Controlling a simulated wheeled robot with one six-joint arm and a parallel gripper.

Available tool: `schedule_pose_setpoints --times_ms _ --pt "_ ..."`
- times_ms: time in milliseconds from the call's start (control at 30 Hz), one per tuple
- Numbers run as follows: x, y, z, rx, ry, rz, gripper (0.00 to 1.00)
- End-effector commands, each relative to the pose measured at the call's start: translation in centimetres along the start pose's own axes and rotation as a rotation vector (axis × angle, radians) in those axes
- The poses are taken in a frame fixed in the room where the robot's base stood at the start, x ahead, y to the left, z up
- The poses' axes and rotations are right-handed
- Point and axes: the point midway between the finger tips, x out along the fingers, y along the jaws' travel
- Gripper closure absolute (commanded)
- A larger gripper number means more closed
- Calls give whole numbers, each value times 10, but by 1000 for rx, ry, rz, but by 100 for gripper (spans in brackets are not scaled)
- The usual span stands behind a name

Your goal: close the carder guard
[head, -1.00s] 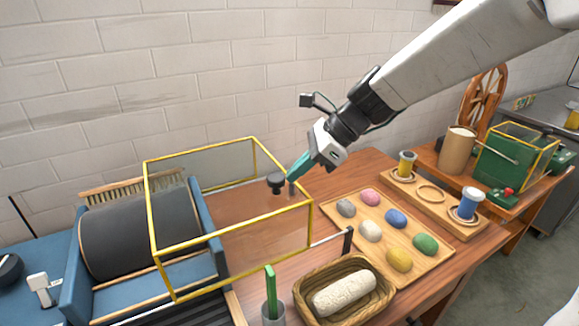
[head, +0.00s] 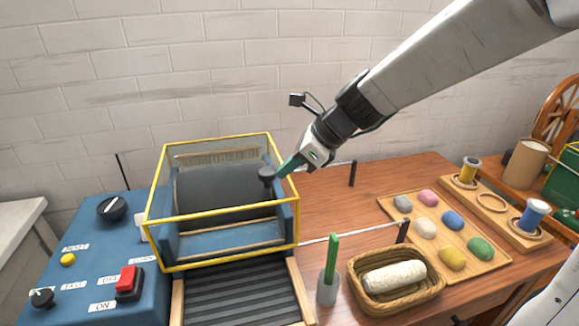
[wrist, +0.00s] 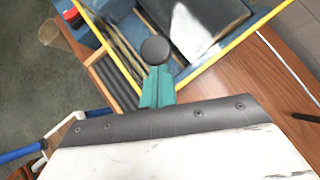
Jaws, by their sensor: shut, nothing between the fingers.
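The carder guard (head: 222,214), a clear box with a yellow frame, sits over the blue carder's (head: 92,295) dark drum (head: 228,190). Its frame lines up closely with the carder's sides. A black knob (head: 266,174) is on the guard's right side. My gripper (head: 284,170) has its teal fingers shut, just right of the knob and seemingly against it. In the wrist view the shut fingers (wrist: 158,82) point at the round knob (wrist: 155,50), with the yellow frame behind it. I cannot tell whether they touch.
Two pale rails (head: 345,234) run right from the carder to dark end posts. A green-handled tool in a cup (head: 327,287), a basket (head: 353,284) with a white roll and a board (head: 497,262) of coloured wool stand to the right. Red switch (head: 128,282) is at front left.

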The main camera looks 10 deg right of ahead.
Motion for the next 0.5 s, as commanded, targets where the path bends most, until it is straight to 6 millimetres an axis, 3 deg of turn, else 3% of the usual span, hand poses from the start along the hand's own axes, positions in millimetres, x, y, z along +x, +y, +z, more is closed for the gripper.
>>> schedule_pose_setpoints --times_ms 300,500 --pt "3 6 6 -6 -7 17 100" --pt "-7 3 -4 -6 -6 14 100"
